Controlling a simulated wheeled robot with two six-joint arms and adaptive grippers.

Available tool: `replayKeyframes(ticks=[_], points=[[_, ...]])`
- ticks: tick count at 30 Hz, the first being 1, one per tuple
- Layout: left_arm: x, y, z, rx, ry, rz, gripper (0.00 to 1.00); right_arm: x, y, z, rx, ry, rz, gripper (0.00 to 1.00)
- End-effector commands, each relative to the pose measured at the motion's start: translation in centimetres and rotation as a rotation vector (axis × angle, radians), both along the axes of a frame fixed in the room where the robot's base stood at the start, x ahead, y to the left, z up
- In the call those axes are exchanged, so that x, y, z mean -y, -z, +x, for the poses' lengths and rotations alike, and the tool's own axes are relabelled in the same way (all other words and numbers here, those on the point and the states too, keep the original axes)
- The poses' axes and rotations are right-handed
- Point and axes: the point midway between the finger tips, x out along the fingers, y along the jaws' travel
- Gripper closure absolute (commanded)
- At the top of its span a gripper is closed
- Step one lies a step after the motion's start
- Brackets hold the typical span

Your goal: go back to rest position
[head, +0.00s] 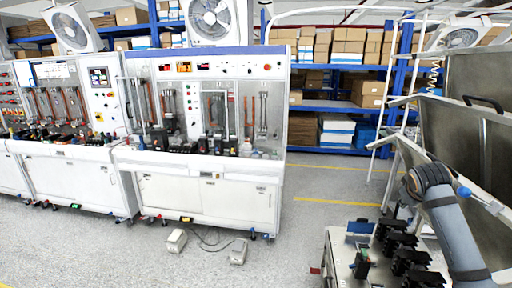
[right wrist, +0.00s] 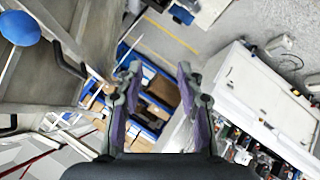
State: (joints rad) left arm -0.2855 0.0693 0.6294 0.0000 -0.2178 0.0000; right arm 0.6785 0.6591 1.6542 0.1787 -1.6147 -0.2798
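In the right wrist view my right gripper (right wrist: 160,75) is open, its two fingers well apart with nothing between them. Shelves and floor show through the gap, far behind it. In the head view only a grey link of my right arm shows at the lower right, above a small bench; its gripper is not visible there. My left gripper is in neither view.
A bench (head: 341,263) with several black breaker-like devices (head: 398,242) stands at the lower right, beside metal panels (head: 478,90). White test stations (head: 205,190) stand at left. Two small pedals (head: 176,241) lie on the floor. Blue shelves (head: 335,105) hold boxes. The middle floor is clear.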

Motion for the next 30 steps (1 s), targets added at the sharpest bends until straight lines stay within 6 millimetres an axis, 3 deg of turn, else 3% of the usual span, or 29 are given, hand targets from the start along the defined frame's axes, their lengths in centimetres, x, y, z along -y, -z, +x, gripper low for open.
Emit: replayKeyframes(ticks=[4, 7, 9, 13, 16, 21, 30], points=[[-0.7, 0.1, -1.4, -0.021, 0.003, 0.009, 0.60, -4.6, 6.5, -1.2, -0.058, -0.054, 0.025, 0.63], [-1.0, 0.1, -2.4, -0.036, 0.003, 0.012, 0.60, -8.8, 12.2, -3.5, -0.106, -0.095, 0.064, 0.63], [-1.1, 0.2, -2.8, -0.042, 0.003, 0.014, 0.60, -12.2, 16.5, -6.3, -0.144, -0.121, 0.106, 0.63], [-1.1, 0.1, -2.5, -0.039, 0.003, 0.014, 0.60, -17.4, 22.4, -12.3, -0.202, -0.140, 0.196, 0.63], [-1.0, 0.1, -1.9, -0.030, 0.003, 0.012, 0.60, -20.0, 24.9, -16.3, -0.233, -0.134, 0.255, 0.63], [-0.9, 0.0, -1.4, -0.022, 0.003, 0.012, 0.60, -23.0, 27.3, -22.1, -0.276, -0.105, 0.340, 0.63], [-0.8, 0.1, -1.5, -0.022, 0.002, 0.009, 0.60, -26.0, 28.5, -30.3, -0.330, -0.022, 0.454, 0.63]])
